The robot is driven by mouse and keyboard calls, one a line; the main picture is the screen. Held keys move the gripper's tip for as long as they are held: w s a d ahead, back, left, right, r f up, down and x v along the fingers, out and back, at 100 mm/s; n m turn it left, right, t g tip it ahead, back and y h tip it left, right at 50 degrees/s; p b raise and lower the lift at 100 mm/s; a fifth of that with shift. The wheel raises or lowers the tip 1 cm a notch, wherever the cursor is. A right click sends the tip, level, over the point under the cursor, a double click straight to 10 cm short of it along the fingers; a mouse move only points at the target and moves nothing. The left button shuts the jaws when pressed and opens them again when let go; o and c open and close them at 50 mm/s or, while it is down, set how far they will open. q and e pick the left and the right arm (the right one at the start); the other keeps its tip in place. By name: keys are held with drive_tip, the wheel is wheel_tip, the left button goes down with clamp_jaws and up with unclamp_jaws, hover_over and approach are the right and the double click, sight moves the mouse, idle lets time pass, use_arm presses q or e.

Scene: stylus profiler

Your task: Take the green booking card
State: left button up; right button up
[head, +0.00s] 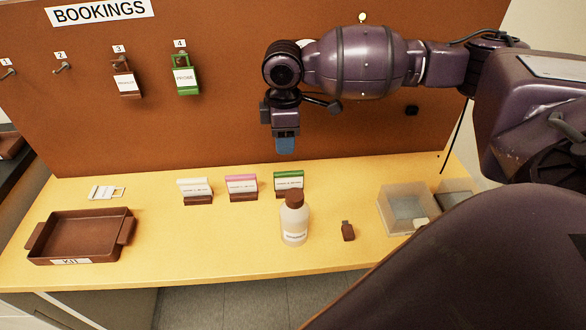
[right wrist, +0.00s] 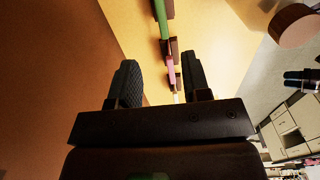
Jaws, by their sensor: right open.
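A green card (head: 289,180) with a white printed face stands in a brown holder on the yellow bench, partly behind the bottle. It also shows edge-on in the right wrist view (right wrist: 160,16), beyond the fingers. My right gripper (head: 286,148) points down above and just behind the green card, in front of the brown board. Its fingers are apart and empty in the right wrist view (right wrist: 161,80). A green tag (head: 187,80), apparently marked PROBE, hangs on hook 4. My left gripper is not in view.
Pink (head: 242,184) and white (head: 195,187) cards stand in holders left of the green one. A brown-capped bottle (head: 294,222) stands in front. A brown tray (head: 72,262), a clear bin (head: 393,214) and a small brown item (head: 348,231) are also on the bench.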

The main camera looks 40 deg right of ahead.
drive_tip(key=shift+d+f, duration=0.2)
drive_tip(key=shift+f, duration=0.05)
wheel_tip(320, 180, down, 4)
drive_tip(key=shift+s+f+b, duration=0.1)
drive_tip(key=shift+f+b, duration=0.15)
drive_tip(key=shift+b, duration=0.3)
drive_tip(key=shift+f, duration=0.4)
drive_tip(key=f, duration=0.2)
drive_tip(key=f+b, duration=0.1)
drive_tip(key=f, duration=0.1)
drive_tip(key=shift+s, duration=0.3)
drive_tip(key=shift+d+f, duration=0.1)
drive_tip(key=shift+f, duration=0.45)
drive_tip(key=c, duration=0.7)
clamp_jaws()
drive_tip(key=shift+w+r, duration=0.1)
drive_tip(key=shift+r, duration=0.2)
wheel_tip(320, 180, up, 10)
drive_tip(key=r+p, duration=0.1)
drive_tip(key=p, duration=0.1)
use_arm(q)
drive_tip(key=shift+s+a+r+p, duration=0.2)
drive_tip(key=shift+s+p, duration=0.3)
drive_tip(key=shift+p, duration=0.3)
use_arm(e)
wheel_tip(320, 180, up, 9)
hover_over(288, 172)
drive_tip(key=shift+f, duration=0.15)
